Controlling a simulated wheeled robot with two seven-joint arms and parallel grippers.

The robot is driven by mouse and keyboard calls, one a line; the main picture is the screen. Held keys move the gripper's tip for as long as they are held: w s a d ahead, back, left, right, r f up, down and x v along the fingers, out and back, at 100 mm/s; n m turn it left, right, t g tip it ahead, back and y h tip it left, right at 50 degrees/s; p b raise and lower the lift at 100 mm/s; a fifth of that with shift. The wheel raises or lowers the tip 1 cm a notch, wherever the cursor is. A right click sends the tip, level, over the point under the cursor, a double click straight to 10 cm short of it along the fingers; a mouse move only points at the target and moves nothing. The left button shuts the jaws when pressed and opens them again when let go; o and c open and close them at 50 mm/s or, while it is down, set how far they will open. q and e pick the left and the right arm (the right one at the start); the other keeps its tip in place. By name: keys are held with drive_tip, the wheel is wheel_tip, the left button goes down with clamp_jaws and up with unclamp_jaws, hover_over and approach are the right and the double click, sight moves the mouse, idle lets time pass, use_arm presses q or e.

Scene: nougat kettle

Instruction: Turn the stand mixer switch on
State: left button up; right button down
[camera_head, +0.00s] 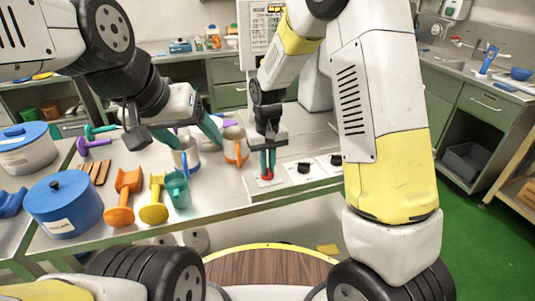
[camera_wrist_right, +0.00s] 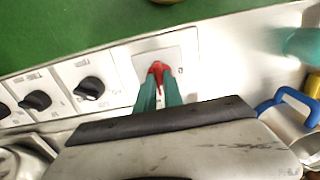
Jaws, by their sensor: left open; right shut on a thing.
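The red switch (camera_wrist_right: 158,74) sits on a white plate (camera_wrist_right: 182,57) at the end of a row of black knobs on the mixer's front panel. In the head view the red switch (camera_head: 267,177) shows just below my right gripper (camera_head: 267,168). In the right wrist view my right gripper (camera_wrist_right: 158,95) has its green fingers closed on the red switch, covering its lower part. My left gripper (camera_head: 207,125) is open and empty over the table, above the mugs, away from the switch. The mixer's body is mostly hidden behind my right arm.
Black knobs (camera_wrist_right: 90,87) line the panel beside the switch.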

sight(268, 169)
idle(0.5)
drive_tip(key=c, duration=1.5)
unclamp_jaws()
drive_tip(key=shift+o, duration=0.2)
drive_tip(key=shift+r, duration=3.9)
drive_tip(key=shift+r, duration=0.1)
drive_tip(key=s+d+r+m+t+y, duration=0.2)
drive_tip(key=s+d+r+t, duration=0.1)
drive_tip(key=s+d+r, duration=0.75)
drive_tip(key=s+d+r+m+t, duration=0.1)
drive_tip(key=s+d+r+t, duration=0.2)
drive_tip(key=s, duration=0.6)
drive_tip(key=shift+d+r, duration=0.4)
drive_tip(key=shift+r, duration=0.3)
